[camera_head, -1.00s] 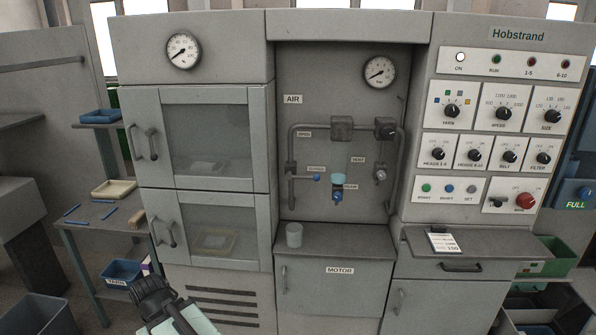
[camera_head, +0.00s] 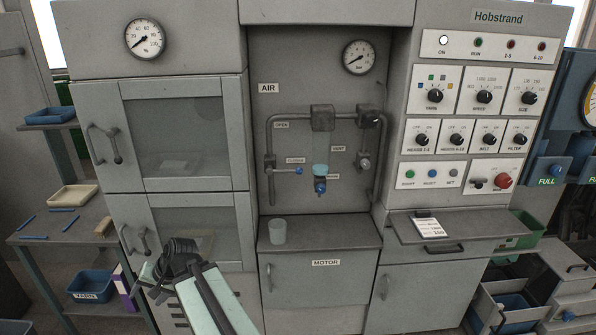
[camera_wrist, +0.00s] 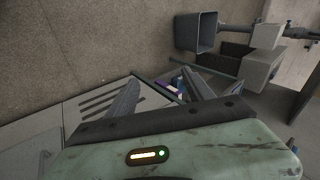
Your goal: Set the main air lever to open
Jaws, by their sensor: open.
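The OPEN label (camera_head: 281,125) sits higher beside the same pipe. My gripper (camera_wrist: 160,88) is open and empty in the wrist view, its two fingers apart. In the head view my arm's end is low at the left, in front of the lower cabinet door, well apart from the lever.
A grey cup (camera_head: 278,232) stands on the ledge below the lever. A sloping shelf (camera_head: 470,226) juts out at right. A side table (camera_head: 60,222) stands at left.

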